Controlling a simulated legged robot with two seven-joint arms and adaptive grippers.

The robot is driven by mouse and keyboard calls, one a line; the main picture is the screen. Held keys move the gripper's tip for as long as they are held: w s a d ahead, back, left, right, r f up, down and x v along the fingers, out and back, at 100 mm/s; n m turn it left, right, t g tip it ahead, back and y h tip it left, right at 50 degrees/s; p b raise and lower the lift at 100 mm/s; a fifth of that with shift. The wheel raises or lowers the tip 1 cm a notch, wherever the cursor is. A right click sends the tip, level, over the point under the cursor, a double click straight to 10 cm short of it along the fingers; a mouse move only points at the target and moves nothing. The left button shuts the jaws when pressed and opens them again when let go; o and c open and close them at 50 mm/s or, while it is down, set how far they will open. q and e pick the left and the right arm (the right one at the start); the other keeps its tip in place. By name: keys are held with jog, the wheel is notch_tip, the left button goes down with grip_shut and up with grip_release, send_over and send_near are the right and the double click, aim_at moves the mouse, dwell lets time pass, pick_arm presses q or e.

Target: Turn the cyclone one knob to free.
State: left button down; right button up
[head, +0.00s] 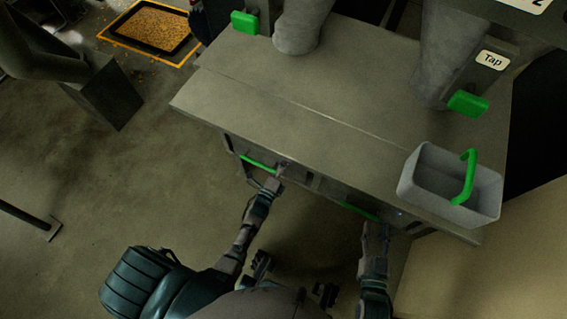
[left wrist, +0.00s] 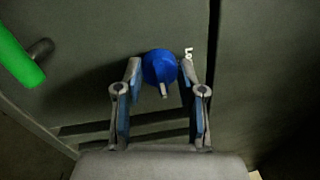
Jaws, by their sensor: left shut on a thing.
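A blue knob (left wrist: 160,67) sits on the dark panel in the left wrist view, with its grey pointer directed down. White lettering beside it is partly hidden and reads "Lo". My left gripper (head: 281,173) is at the front of the machine. In the wrist view its two fingers are on either side of the knob, shut on it. The knob cannot be made out in the head view. My right gripper (head: 376,229) is low at the front, by the right green handle (head: 360,212); its fingers are too small to read.
The machine's flat metal top (head: 290,100) is mostly clear. A grey bin (head: 420,185) with a green handle stands at its right corner. Another green handle (head: 258,162) is left of my left gripper. A tray of yellow grains (head: 152,27) lies on the floor at the back left.

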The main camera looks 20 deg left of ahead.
pick_arm(q)
jog(key=shift+s+d+f, duration=0.1)
jog(key=shift+f, duration=0.25)
jog(key=c, duration=0.7)
grip_release()
jog(key=shift+r, duration=0.1)
jog(key=s, duration=1.1)
jog(key=shift+s+a+f, duration=0.2)
jog(key=shift+s+f, duration=0.15)
jog(key=shift+f, duration=0.1)
